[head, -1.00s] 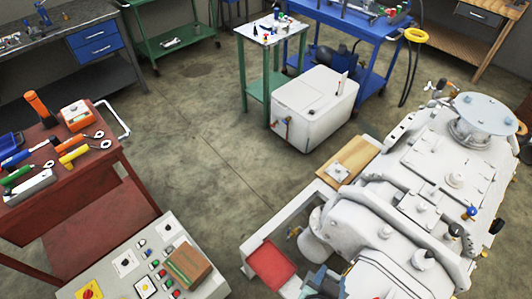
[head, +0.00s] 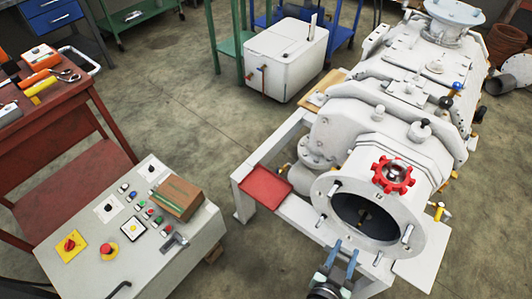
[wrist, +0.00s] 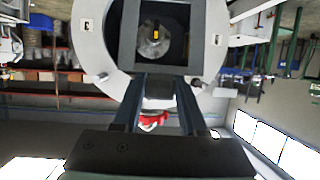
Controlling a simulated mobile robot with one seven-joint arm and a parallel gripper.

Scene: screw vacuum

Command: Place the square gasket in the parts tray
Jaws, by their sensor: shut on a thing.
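The square gasket (wrist: 128,38) is a dark square frame at the top middle of the wrist view, in front of the white round flange (wrist: 87,45). My gripper (wrist: 158,82) is shut on the gasket's near edge. In the head view my gripper (head: 345,254) is at the bottom, just below the machine's round front opening (head: 368,216); I cannot pick out the gasket there. A shallow red tray (head: 265,188), which looks like the parts tray, lies on the white frame left of the opening and looks empty.
A red handwheel (head: 393,175) sits above the opening, and pins stick out around the flange. A control panel (head: 135,235) carrying a brown and green block (head: 177,196) stands at the left. Open floor lies behind it.

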